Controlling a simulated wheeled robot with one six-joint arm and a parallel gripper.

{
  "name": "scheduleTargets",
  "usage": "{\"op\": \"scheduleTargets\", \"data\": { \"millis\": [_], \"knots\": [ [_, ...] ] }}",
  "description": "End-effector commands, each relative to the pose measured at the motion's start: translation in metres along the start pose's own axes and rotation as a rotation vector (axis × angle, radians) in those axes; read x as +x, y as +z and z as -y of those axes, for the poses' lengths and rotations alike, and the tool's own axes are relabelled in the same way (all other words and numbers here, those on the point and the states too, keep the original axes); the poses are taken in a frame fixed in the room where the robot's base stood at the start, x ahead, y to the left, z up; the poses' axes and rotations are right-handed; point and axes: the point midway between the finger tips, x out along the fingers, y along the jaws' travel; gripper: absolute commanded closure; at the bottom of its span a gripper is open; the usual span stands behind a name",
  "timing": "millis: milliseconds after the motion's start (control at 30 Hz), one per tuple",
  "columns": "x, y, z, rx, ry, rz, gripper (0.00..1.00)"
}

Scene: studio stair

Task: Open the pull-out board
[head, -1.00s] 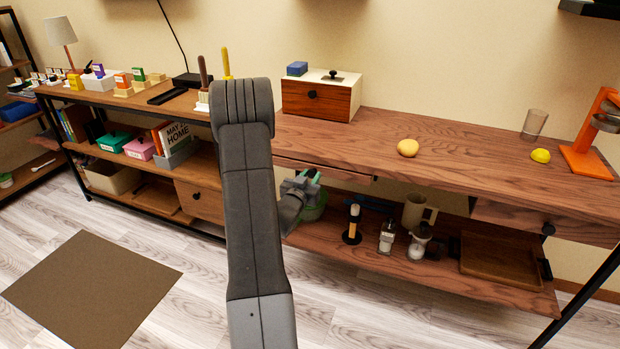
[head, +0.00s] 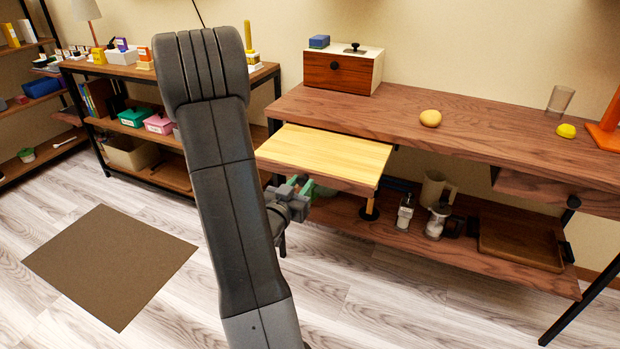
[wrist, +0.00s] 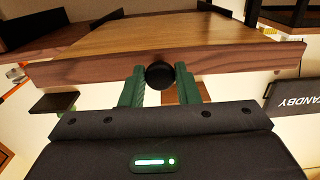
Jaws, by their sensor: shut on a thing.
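The pull-out board (head: 325,155) is a pale wooden panel with a darker front edge. In the head view it sticks well out from under the desk top (head: 400,120). In the wrist view its brown front edge (wrist: 90,70) spans the picture, with the pale top (wrist: 180,37) behind it. A round black knob (wrist: 160,75) sits at the middle of that edge. My gripper (wrist: 160,88) has its green fingers on either side of the knob, shut on it. In the head view my gripper (head: 298,187) is at the board's front edge, and my arm hides part of the scene to the left.
On the desk stand a drawer box (head: 343,70), a round tan item (head: 430,118), a yellow item (head: 566,131) and a glass (head: 561,98). The lower shelf (head: 470,245) holds a mug (head: 436,187) and a tray (head: 520,245). The floor in front is clear around a brown mat (head: 110,262).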

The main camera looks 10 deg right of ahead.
Motion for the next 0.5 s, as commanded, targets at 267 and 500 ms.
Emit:
{"op": "scheduleTargets", "data": {
  "millis": [267, 500],
  "knots": [
    [-0.025, 0.000, 0.000, 0.000, 0.000, 0.001, 1.00],
    [-0.026, 0.000, 0.000, 0.000, 0.001, 0.001, 1.00]
  ]
}}
